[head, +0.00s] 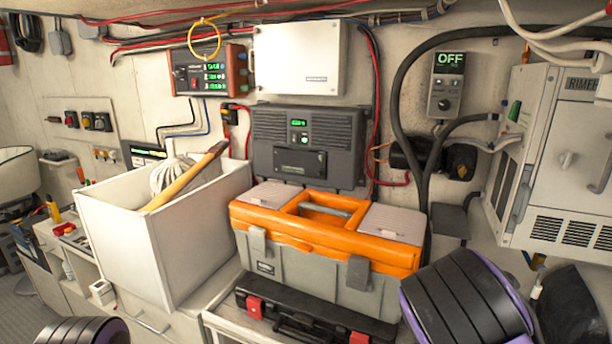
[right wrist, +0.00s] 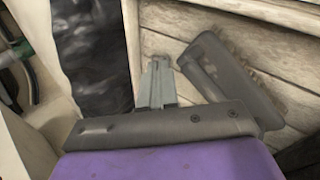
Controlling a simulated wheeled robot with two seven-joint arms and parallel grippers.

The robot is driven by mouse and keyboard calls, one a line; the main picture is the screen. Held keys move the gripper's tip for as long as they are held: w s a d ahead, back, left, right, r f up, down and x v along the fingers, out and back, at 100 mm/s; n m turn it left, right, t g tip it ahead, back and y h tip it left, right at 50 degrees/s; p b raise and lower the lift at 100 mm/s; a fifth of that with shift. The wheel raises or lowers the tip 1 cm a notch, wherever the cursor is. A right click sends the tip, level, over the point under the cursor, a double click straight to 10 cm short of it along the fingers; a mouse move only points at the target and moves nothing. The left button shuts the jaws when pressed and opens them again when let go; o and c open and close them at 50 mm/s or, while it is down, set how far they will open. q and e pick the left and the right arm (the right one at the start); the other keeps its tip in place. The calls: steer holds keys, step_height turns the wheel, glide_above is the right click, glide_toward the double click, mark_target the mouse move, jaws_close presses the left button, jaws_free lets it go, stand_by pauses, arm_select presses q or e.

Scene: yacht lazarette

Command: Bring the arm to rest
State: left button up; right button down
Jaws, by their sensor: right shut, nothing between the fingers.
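My right gripper (right wrist: 158,72) shows in the right wrist view, its two grey fingers together with nothing between them. It points toward a pale wooden slatted surface (right wrist: 175,50). In the head view only dark, ribbed links of my right arm with purple parts show at the lower right; the gripper itself is hidden there. A dark rounded part of my left arm shows at the lower left edge; the left gripper is out of view.
A grey brush-like object (right wrist: 230,80) lies beside the right gripper. The head view shows an orange-topped toolbox (head: 320,260) on a black case (head: 300,318), a white bin (head: 120,235) with a wooden-handled mop, and a white wall cabinet (head: 560,170) at right.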

steer(key=s+a+f+m+t+y+b, duration=0.1)
steer(key=s+a+f+b, duration=0.2)
steer(key=s+f, duration=0.5)
steer(key=s+a+f+m+t+y+b, duration=0.1)
steer(key=s+a+f+b, duration=0.3)
steer(key=s+f, duration=0.5)
steer(key=s+a+f+m+t+y+b, duration=0.1)
steer(key=s+f+b, duration=0.6)
steer(key=f, duration=0.9)
steer(key=s+a+m+t, duration=0.1)
steer(key=a+t, duration=0.1)
steer(key=a, duration=0.1)
steer(key=shift+s+a+f+m+y, duration=0.15)
steer(key=shift+s+m+y, duration=0.15)
steer(key=shift+s+m, duration=0.1)
